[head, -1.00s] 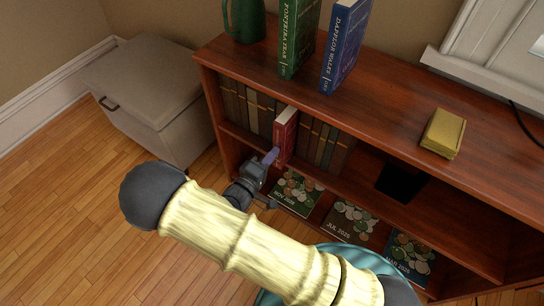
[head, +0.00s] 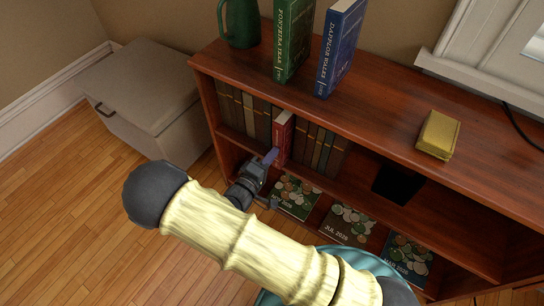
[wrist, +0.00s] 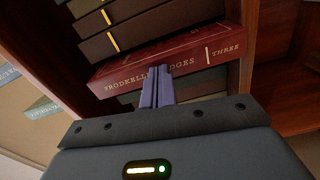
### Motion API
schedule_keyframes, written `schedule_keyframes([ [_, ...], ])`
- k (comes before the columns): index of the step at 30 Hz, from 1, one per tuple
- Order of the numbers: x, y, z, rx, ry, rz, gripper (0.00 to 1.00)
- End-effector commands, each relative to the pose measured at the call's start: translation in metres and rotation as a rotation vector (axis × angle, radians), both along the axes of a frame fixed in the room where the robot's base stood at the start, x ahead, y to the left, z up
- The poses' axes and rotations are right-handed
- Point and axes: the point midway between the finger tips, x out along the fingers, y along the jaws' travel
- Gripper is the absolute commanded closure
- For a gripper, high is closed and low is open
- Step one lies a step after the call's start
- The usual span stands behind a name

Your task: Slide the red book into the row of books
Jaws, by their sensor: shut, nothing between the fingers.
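The red book (head: 283,137) stands upright in the row of books on the upper inside shelf, with dark brown books on both sides. In the head view its spine sticks out only a little from its neighbours. In the wrist view the red book (wrist: 170,58) fills the middle, its spine lettering partly covered by my fingers. My gripper (head: 270,157) is shut and empty, with its purple fingertips (wrist: 157,72) at the red spine. Whether they touch it I cannot tell for sure. The row of books (head: 243,110) also shows in the wrist view (wrist: 125,30).
A green book (head: 293,40), a blue book (head: 340,48) and a green jug (head: 240,22) stand on the bookcase top, with a yellow book (head: 439,135) lying further right. Magazines (head: 347,224) lie on the bottom shelf. A grey storage box (head: 140,95) stands left.

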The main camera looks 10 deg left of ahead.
Motion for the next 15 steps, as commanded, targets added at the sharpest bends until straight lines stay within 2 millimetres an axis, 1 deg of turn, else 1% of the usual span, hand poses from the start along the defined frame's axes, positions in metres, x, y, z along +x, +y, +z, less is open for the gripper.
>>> schedule_keyframes([
  [15, 0.0081, -0.0037, 0.0002, 0.0, 0.0, -0.001, 1.0],
])
